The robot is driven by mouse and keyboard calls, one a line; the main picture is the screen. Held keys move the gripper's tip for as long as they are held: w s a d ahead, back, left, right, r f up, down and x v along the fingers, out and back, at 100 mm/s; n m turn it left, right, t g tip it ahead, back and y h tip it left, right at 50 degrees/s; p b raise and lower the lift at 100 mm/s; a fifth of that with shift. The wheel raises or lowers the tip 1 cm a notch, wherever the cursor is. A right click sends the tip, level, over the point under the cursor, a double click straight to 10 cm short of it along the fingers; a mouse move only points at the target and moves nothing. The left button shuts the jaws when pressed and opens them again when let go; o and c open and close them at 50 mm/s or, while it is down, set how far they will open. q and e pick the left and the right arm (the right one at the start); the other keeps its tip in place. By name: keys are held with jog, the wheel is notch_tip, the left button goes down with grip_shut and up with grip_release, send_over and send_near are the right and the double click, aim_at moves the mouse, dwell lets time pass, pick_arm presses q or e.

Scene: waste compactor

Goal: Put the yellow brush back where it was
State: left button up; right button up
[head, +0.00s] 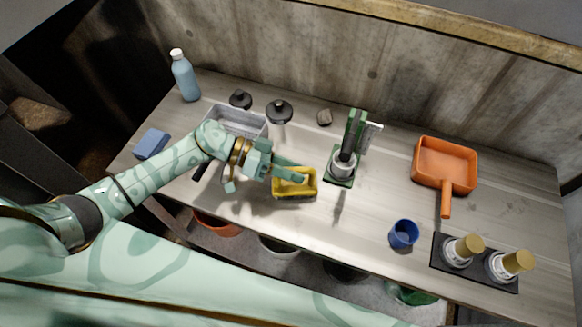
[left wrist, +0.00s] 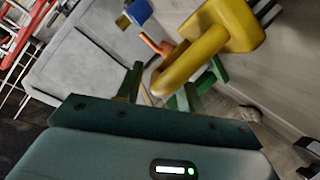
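The yellow brush (head: 293,190) is by the front middle of the bench in the head view, partly covered by my left gripper (head: 290,178). In the left wrist view the brush (left wrist: 208,42) shows close up, its thick handle pointing back toward the palm and dark bristles at the upper right. My left gripper's green fingers (left wrist: 165,88) are spread apart. The handle overlaps the right finger, with a gap to the left finger. Whether the handle touches a finger is unclear. My right gripper is in neither view.
A green-based device (head: 343,168) stands just right of the brush. A grey tray (head: 240,120) lies behind my left arm. A blue cup (head: 403,234), an orange dustpan (head: 445,165) and two gold-capped containers (head: 462,248) are at right. A blue sponge (head: 151,144) and bottle (head: 185,75) are left.

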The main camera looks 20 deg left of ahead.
pick_arm(q)
jog(key=p+v, duration=0.1)
jog(key=v, duration=1.1)
